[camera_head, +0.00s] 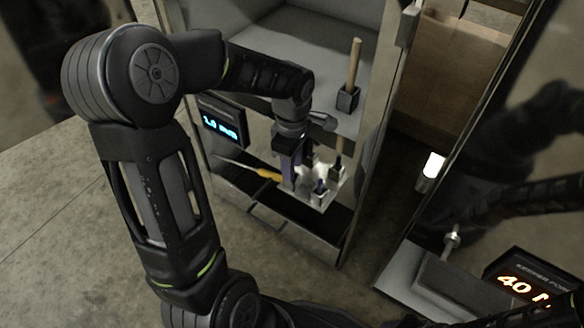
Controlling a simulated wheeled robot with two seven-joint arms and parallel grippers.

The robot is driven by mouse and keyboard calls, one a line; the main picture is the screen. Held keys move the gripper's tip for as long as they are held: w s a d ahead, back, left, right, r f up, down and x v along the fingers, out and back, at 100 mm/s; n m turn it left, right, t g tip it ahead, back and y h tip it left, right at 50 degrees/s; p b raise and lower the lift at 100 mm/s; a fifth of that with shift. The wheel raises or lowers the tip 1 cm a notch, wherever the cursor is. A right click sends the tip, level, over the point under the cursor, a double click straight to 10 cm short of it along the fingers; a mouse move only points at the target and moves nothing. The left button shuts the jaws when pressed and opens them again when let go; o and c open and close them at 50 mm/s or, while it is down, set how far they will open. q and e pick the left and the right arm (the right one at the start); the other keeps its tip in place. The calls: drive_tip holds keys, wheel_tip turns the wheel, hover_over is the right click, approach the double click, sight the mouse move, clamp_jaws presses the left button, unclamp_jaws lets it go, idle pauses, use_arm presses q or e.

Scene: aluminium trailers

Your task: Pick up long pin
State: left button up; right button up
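My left gripper (296,180) points down over a small light tray (318,203) on the lower level of the open aluminium cabinet. Its fingers are dark, small and partly hidden, so I cannot tell whether they are open or hold anything. Several small dark holders stand on the tray, one with a short dark pin (320,186) and one with a thin wooden-coloured rod (339,150). A longer wooden rod (354,62) stands upright in a dark block (348,97) on the shelf above. I cannot tell which of these is the long pin. My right gripper is not in view.
A yellow-handled tool (268,174) lies left of the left gripper. A lit blue display (220,124) is on the cabinet's left side. The cabinet's right post (371,160) stands close to the tray. An orange display (522,285) is at lower right. Open floor (60,235) lies left.

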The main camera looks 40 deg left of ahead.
use_arm(q)
clamp_jaws()
idle(0.3)
idle(0.4)
wheel_tip(320, 180, up, 10)
drive_tip(key=p, duration=0.3)
idle(0.6)
